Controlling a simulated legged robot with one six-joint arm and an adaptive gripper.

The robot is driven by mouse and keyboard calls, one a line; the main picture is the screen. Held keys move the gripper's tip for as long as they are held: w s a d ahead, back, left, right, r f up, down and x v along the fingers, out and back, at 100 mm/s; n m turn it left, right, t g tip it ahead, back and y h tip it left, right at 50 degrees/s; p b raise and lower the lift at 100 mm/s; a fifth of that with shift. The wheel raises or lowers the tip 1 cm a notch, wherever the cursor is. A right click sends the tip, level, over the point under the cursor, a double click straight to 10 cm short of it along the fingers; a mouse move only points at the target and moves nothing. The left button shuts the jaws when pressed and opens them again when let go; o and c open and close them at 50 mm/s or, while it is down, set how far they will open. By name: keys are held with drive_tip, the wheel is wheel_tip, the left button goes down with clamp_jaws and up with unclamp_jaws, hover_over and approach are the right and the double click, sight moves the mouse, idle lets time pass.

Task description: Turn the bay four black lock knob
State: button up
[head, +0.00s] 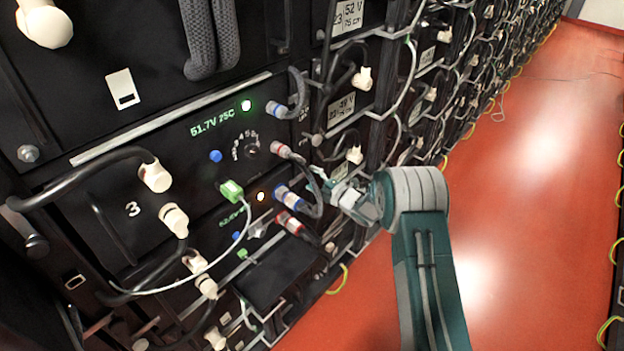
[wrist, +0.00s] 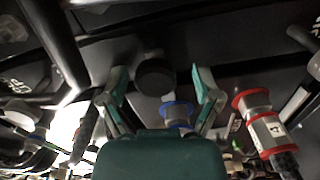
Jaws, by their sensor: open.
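A round black knob (wrist: 154,74) faces the wrist camera from a dark panel. My gripper (wrist: 160,82) is open, with one teal finger on each side of this knob and a visible gap to each. Whether the fingertips reach past the knob's face is hard to tell. In the head view my gripper (head: 326,180) is at the right edge of the battery front, beside the lower bay. The knob there is hidden or too small to make out.
A blue-collared connector (wrist: 177,113) sits just below the knob, close to my right finger. A red-collared connector (wrist: 262,124) stands further right. Cables loop near the gripper, including a dark one (head: 312,195). The red floor (head: 540,200) to the right is open.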

drive_tip(key=shift+d, duration=0.1)
drive_tip(key=v, duration=1.1)
drive_tip(key=shift+s+d, duration=0.3)
